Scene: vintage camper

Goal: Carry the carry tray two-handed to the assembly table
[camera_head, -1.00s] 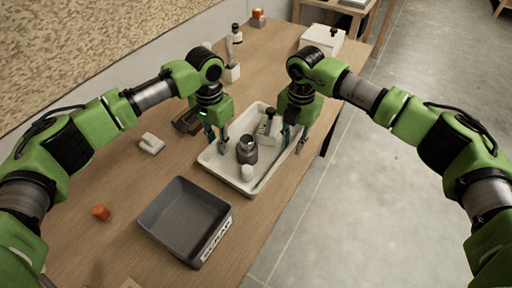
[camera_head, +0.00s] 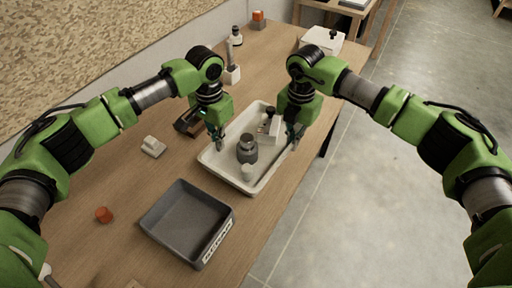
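The white carry tray (camera_head: 222,165) lies on the wooden table (camera_head: 110,190). It holds a dark grey bottle (camera_head: 247,150), a small white cup (camera_head: 247,173) and a white piece with a dark knob (camera_head: 270,126). My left gripper (camera_head: 220,143) is at the tray's left rim, pointing down. My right gripper (camera_head: 294,143) is at the right rim, pointing down. The fingertips are small here, and I cannot tell whether either one is closed on the rim. The tray appears to rest on the table.
A dark grey scrap bin (camera_head: 165,232) stands in front of the tray. An orange block (camera_head: 103,214) and a white block (camera_head: 153,146) lie to the left. A white box (camera_head: 322,39) and a white stand (camera_head: 232,73) are at the back. Open floor (camera_head: 400,200) lies to the right.

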